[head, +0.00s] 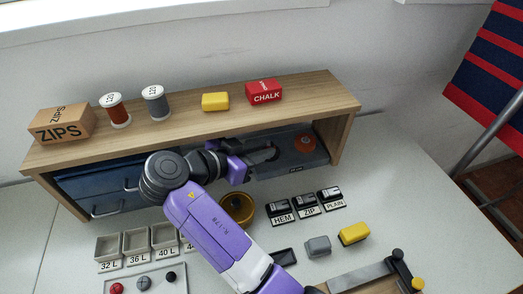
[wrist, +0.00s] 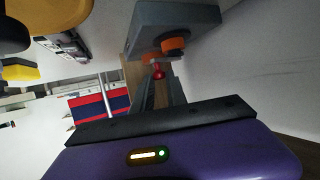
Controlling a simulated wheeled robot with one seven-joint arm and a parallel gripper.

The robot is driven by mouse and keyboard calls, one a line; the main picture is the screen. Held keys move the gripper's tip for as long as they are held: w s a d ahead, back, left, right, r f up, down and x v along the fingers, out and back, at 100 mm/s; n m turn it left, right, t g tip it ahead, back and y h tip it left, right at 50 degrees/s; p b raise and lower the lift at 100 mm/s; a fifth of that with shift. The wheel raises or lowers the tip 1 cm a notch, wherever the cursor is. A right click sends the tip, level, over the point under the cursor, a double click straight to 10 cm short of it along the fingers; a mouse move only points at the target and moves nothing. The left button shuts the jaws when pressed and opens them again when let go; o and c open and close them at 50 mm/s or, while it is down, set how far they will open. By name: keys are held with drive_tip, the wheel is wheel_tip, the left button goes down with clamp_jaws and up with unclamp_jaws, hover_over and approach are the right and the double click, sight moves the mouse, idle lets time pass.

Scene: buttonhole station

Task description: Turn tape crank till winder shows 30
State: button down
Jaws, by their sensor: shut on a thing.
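The tape winder (head: 290,160) is a grey-blue block under the right part of the wooden shelf, with an orange round part (head: 305,143). In the wrist view the winder (wrist: 175,18) is at the top, with the orange part (wrist: 172,44) on its face. A small red crank knob (wrist: 158,73) sits between the fingertips of my gripper (wrist: 160,80), which is shut on it. In the head view my gripper (head: 269,153) reaches under the shelf beside the winder. I cannot read any number on the winder in either view.
The shelf (head: 200,115) passes close above my gripper. A blue drawer unit (head: 95,190) stands left under it. A brass-coloured bowl (head: 238,208) and the HEM, ZIP and PLAIN holders (head: 306,204) are in front. The table at right (head: 400,180) is clear.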

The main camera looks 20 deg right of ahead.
drive_tip(key=shift+f, duration=0.15)
drive_tip(key=c, duration=1.4)
unclamp_jaws()
drive_tip(key=shift+d+p, duration=0.1)
drive_tip(key=shift+p, duration=0.2)
